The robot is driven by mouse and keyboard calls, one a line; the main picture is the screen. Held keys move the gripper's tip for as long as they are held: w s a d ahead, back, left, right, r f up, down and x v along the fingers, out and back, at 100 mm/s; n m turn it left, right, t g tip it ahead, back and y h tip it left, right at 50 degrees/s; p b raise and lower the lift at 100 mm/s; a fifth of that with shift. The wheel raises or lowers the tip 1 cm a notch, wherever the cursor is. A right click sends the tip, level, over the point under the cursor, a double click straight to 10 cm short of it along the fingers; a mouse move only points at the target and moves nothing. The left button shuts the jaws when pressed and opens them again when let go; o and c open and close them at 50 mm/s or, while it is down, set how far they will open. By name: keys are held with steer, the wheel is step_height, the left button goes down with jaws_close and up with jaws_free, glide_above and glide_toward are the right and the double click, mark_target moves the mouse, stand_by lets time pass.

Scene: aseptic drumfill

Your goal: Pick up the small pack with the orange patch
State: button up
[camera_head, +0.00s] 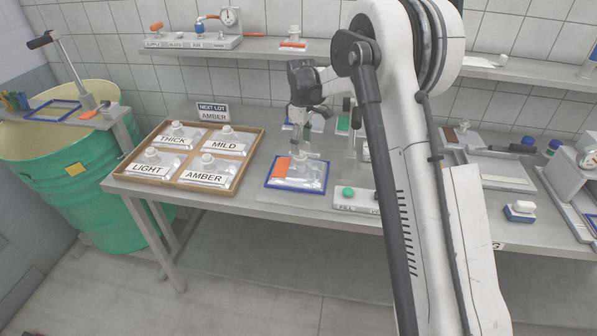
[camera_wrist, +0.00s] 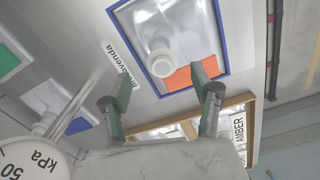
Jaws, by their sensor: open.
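The small clear pack with a white cap (camera_wrist: 162,58) and an orange patch (camera_wrist: 190,75) lies flat inside a blue-edged frame (camera_wrist: 177,92). In the head view the pack (camera_head: 308,177) lies on the bench to the right of the wooden tray, its orange patch (camera_head: 282,168) on the left side. My gripper (camera_wrist: 163,80) is open and empty, its two green-padded fingers apart on either side of the view below the cap. In the head view my gripper (camera_head: 304,125) hangs above the pack; the exact gap is hard to judge.
A wooden tray (camera_head: 186,186) holds packs labelled THICK, MILD, LIGHT and AMBER. A NEXT LOT AMBER sign (camera_head: 213,112) stands behind it. A fill control box (camera_head: 358,198) is close to the pack's right. A green drum (camera_head: 75,185) is far left; a shelf (camera_head: 270,47) runs behind.

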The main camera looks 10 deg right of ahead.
mark_target(300, 159)
steer(key=shift+s+a+f+p, duration=0.1)
steer(key=shift+f+p, duration=0.15)
steer(key=shift+f, duration=1.55)
steer(key=shift+a+f+p, duration=0.1)
steer(key=shift+f+p, duration=0.15)
steer(key=shift+f, duration=1.5)
steer(key=c, duration=1.5)
